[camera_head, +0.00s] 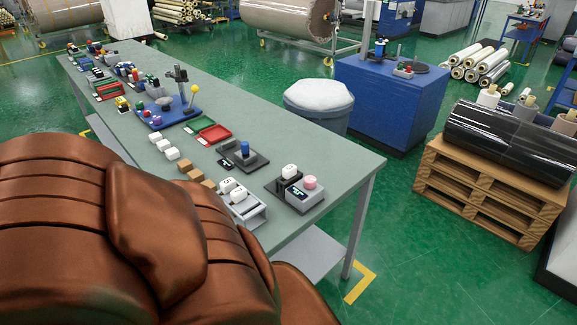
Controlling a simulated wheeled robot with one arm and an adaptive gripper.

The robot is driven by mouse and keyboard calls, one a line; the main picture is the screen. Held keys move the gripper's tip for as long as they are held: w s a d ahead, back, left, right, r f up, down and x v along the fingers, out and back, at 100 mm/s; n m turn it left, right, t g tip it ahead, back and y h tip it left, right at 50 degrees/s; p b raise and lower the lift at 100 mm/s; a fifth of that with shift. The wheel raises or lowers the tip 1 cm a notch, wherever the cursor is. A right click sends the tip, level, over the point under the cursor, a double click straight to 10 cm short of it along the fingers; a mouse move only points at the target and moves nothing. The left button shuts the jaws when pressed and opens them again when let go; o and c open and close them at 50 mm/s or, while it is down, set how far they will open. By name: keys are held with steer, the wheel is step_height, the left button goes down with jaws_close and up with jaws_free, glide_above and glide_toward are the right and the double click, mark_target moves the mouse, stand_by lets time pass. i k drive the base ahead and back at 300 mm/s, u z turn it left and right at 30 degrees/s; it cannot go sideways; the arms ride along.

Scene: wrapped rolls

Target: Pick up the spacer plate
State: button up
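I cannot tell for certain which thing is the spacer plate. A long grey-green table (300,150) runs from the far left to the near middle. On it, a dark flat plate (257,161) carries a blue cylinder (244,148). Nearer the right end is a grey device (299,197) with a pink round top and a small white piece beside it. A light grey holder (247,217) bears white blocks. Red (214,132) and green (201,124) shallow trays lie farther back. My gripper is not in view.
The lower left view is blocked, hiding the table's near side. Several white and brown blocks lie along the table. Behind it stand a white-topped bin (318,98) and a blue cabinet (385,103). A wooden pallet (474,207) with dark wrapped rolls stands right. Green floor between is clear.

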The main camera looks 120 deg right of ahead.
mark_target(288, 171)
steer(key=k, duration=1.35)
steer(key=z, duration=1.8)
